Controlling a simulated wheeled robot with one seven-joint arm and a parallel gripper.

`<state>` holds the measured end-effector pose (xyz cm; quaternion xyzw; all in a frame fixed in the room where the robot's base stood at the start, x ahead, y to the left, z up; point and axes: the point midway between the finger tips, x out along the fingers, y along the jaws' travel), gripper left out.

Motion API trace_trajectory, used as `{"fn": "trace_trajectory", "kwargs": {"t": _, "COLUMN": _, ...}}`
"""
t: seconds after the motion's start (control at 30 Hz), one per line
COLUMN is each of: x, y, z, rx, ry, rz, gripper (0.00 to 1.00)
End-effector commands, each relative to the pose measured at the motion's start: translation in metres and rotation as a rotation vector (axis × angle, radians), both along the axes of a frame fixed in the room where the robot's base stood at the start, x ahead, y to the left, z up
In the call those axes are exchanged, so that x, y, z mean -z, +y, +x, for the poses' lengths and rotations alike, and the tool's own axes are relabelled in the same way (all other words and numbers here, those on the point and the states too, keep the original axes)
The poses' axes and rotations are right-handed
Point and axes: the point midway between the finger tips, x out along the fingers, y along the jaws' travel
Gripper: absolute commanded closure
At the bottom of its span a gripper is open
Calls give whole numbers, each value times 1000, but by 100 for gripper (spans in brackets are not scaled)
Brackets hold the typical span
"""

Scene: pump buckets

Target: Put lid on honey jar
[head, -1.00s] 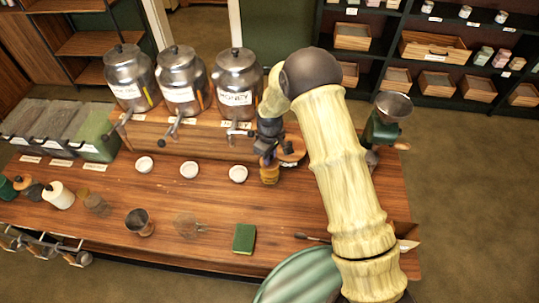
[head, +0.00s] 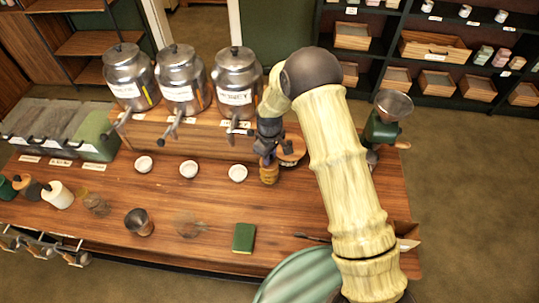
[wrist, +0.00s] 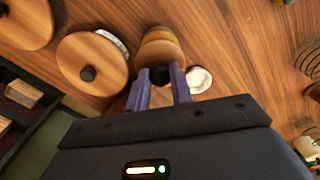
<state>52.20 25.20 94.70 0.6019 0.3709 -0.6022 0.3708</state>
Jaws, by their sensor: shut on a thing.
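The honey jar (head: 269,175) is a small amber jar on the wooden counter, below my gripper (head: 268,157) in the head view. In the wrist view, a round wooden lid (wrist: 160,52) with a dark knob covers most of the amber jar (wrist: 157,34). My gripper (wrist: 162,76) is shut on the lid's knob, with a purple finger on each side. The lid lies over the jar's mouth, touching or very close; whether it is fully seated cannot be told. In the head view my gripper hides the lid.
Several small white bowls (head: 237,173) stand left of the jar. Metal dispensers (head: 236,85) stand on a wooden riser behind. A green grinder (head: 383,128) stands right.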

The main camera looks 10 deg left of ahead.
Motion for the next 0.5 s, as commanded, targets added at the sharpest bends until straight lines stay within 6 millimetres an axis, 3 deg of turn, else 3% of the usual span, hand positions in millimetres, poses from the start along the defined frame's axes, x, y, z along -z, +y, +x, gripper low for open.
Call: {"fn": "trace_trajectory", "kwargs": {"t": 0.5, "x": 5, "y": 0, "z": 0, "rx": 0, "ry": 0, "rz": 0, "gripper": 87}}
